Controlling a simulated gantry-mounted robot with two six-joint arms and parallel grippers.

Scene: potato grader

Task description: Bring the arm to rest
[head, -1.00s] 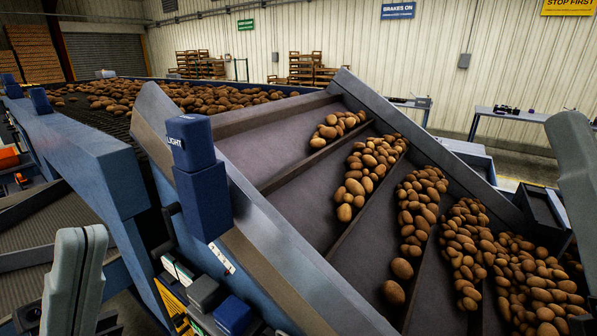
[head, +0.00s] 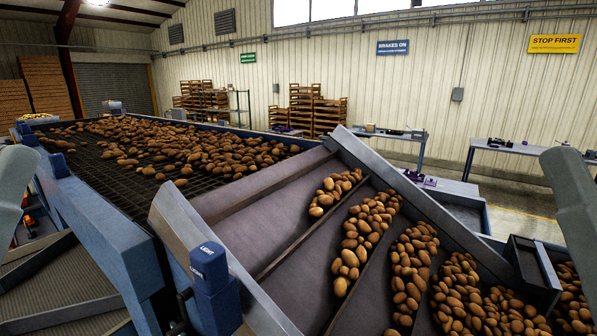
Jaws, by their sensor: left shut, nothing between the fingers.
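The jaws of my right gripper are not in view.
The grader's screen deck (head: 110,185) and sloping chutes (head: 270,215) hold many potatoes (head: 350,245). A blue post marked LIGHT (head: 212,280) stands at the near side. Benches (head: 520,148) and stacked crates (head: 318,112) stand by the wall.

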